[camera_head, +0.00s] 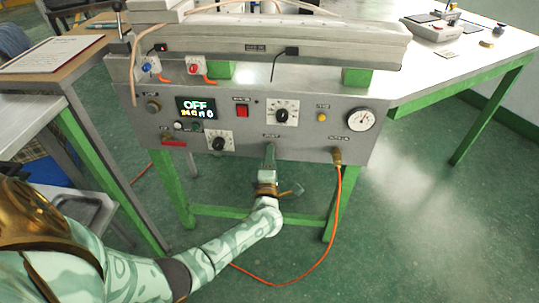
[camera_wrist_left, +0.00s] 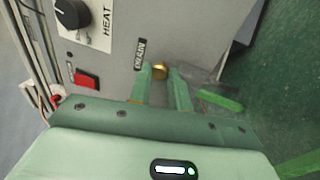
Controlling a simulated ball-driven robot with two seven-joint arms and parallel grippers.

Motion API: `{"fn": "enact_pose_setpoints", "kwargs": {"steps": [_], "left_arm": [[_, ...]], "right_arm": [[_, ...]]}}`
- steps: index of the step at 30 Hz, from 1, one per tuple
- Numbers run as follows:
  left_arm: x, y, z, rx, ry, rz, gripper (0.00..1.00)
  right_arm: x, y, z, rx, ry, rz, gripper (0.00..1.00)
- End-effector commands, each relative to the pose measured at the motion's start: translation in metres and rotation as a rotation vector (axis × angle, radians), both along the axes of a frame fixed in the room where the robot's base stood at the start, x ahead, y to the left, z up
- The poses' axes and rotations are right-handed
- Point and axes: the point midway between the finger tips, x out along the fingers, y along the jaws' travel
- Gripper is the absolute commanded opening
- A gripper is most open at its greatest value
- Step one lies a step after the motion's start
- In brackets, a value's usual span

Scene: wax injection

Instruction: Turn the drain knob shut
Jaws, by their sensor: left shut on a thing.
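The wax injector's grey front panel (camera_head: 225,105) faces me in the head view. My left gripper (camera_head: 270,150) reaches up to the panel's lower edge. In the left wrist view, the brass drain knob (camera_wrist_left: 159,71) shows between the fingertips of my left gripper (camera_wrist_left: 161,78), just beside the DRAIN label (camera_wrist_left: 140,54). The fingers are shut on the knob. In the head view the gripper hides the knob. The knob's turn angle cannot be told. My right gripper is in neither view.
An orange hose hangs from a brass fitting (camera_head: 337,155) right of my gripper and loops below. A gauge (camera_head: 361,119) is at upper right. Green table legs stand below.

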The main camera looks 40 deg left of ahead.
Motion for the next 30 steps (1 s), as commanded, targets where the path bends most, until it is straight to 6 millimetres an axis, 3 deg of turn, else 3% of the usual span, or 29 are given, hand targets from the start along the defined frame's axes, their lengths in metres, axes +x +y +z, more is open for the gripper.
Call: {"fn": "enact_pose_setpoints", "kwargs": {"steps": [12, 29, 30], "left_arm": [[-0.001, -0.001, -0.002, 0.168, 0.111, -0.003, 0.00], [-0.001, -0.001, -0.003, 0.194, 0.129, -0.004, 0.00], [-0.001, -0.001, -0.003, 0.194, 0.129, -0.004, 0.22]], "right_arm": [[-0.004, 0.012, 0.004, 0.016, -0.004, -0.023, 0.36], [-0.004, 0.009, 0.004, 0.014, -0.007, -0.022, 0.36], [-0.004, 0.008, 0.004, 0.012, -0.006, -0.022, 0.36]]}}
